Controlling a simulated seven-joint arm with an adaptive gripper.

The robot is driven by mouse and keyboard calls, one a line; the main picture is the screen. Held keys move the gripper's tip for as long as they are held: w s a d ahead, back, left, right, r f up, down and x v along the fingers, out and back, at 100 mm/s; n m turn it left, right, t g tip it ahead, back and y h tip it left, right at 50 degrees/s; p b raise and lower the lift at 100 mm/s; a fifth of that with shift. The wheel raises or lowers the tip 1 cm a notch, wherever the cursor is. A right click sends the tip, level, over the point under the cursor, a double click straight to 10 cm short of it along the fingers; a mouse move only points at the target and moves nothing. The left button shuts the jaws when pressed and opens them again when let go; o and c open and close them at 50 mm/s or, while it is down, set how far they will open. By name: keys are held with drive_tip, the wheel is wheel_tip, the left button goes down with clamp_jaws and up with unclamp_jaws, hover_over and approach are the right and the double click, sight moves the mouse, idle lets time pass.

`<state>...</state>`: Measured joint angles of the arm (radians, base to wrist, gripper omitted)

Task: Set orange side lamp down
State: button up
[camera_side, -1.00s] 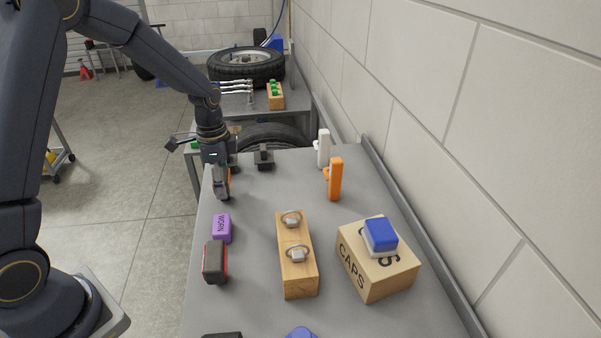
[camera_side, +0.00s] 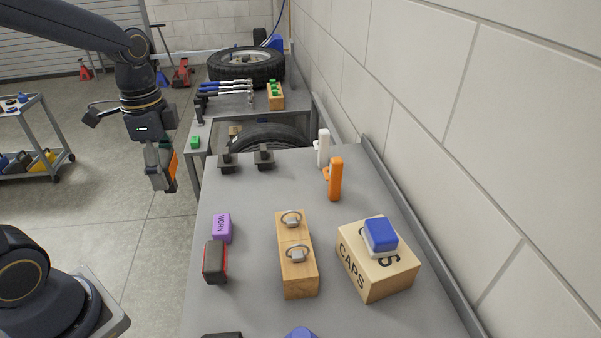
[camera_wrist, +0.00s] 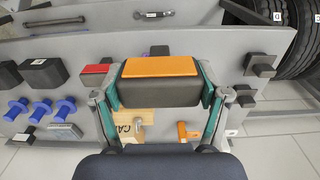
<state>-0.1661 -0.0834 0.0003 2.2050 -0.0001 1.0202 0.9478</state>
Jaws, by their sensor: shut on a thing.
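My gripper (camera_side: 163,182) is shut on the orange side lamp (camera_side: 173,163). In the side view the lamp shows as a strip of orange between the fingers, left of the grey bench's left edge with floor behind it. In the wrist view the gripper (camera_wrist: 160,90) grips the lamp (camera_wrist: 158,67) from both sides; its orange face and black body show clearly. The lamp is in the air, apart from the bench (camera_side: 262,195).
Two black mounts (camera_side: 264,155) stand at the bench's far end. A purple block (camera_side: 222,228), a black-and-red lamp (camera_side: 215,262), a wooden block with rings (camera_side: 296,275), a CAPS box (camera_side: 375,275) and orange (camera_side: 335,180) and white uprights (camera_side: 323,148) stand on it. Bare surface lies between.

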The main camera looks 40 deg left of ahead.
drive_tip(key=shift+s+r, duration=0.2)
drive_tip(key=shift+s, duration=0.1)
drive_tip(key=w+d, duration=0.9)
drive_tip(key=d, duration=0.2)
drive_tip(key=w+d+f, duration=0.1)
drive_tip(key=w+f, duration=0.2)
drive_tip(key=w, duration=0.1)
drive_tip(key=w+d+f, duration=0.1)
drive_tip(key=w+f, duration=0.2)
drive_tip(key=w, duration=0.1)
drive_tip(key=w+d+f, duration=0.1)
drive_tip(key=w+f, duration=0.2)
drive_tip(key=w, duration=0.1)
drive_tip(key=shift+w, duration=0.25)
drive_tip(key=shift+w+d+f, duration=0.1)
drive_tip(key=shift+w+f, duration=0.25)
drive_tip(key=shift+f, duration=1.55)
drive_tip(key=shift+f, duration=0.15)
